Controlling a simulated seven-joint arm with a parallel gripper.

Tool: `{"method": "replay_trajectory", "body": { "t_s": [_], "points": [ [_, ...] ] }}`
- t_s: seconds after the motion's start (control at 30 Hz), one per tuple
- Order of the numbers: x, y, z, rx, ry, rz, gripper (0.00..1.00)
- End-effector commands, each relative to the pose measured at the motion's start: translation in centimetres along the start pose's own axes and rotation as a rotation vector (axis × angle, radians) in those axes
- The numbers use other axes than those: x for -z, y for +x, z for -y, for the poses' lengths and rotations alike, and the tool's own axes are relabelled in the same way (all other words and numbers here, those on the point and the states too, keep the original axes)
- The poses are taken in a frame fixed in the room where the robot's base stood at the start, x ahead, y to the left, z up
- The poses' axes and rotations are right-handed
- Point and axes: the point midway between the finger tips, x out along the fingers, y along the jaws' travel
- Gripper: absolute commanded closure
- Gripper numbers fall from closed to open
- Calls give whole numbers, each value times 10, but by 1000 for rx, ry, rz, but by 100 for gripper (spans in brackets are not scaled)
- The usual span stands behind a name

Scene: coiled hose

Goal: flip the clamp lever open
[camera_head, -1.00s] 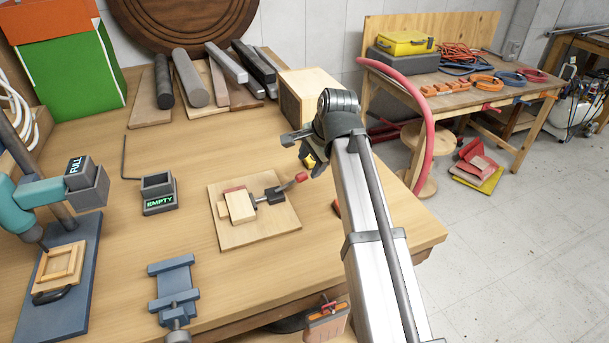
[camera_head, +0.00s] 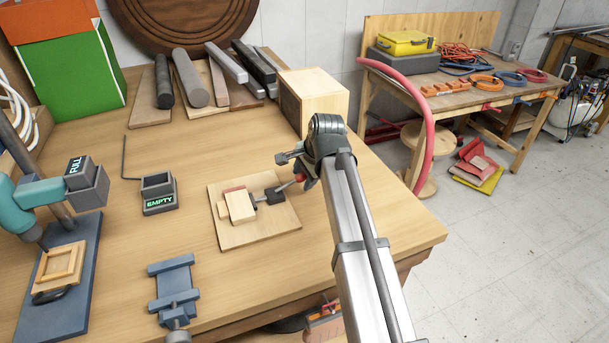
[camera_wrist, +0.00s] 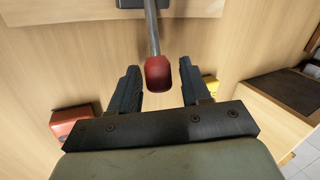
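The toggle clamp (camera_head: 268,196) is mounted on a square wooden board (camera_head: 230,238) on the bench. Its dark body presses near a small wooden block (camera_head: 240,207). Its lever, a grey rod (camera_wrist: 152,30) with a red tip (camera_wrist: 158,73), points to the right toward my gripper. My gripper (camera_head: 303,176) is at the lever's end. In the wrist view my gripper (camera_wrist: 158,85) is open, with its two dark fingers on either side of the red tip. A gap shows on both sides of the tip, so neither finger visibly touches it.
A wooden box (camera_head: 315,95) stands behind my gripper. An EMPTY bin (camera_head: 158,193) and a blue vise (camera_head: 174,288) lie left and in front. A red object (camera_wrist: 72,122) shows at left in the wrist view. The bench right of the board is mostly clear.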

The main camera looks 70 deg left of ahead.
Motion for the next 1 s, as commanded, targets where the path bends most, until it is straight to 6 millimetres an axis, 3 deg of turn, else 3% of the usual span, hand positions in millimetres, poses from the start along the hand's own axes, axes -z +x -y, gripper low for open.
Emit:
{"method": "replay_trajectory", "body": {
  "t_s": [0.47,1.0],
  "points": [
    [0,0,0,0,0,0,99],
    [-1,-3,2,-6,-13,-28,100]
  ]
}}
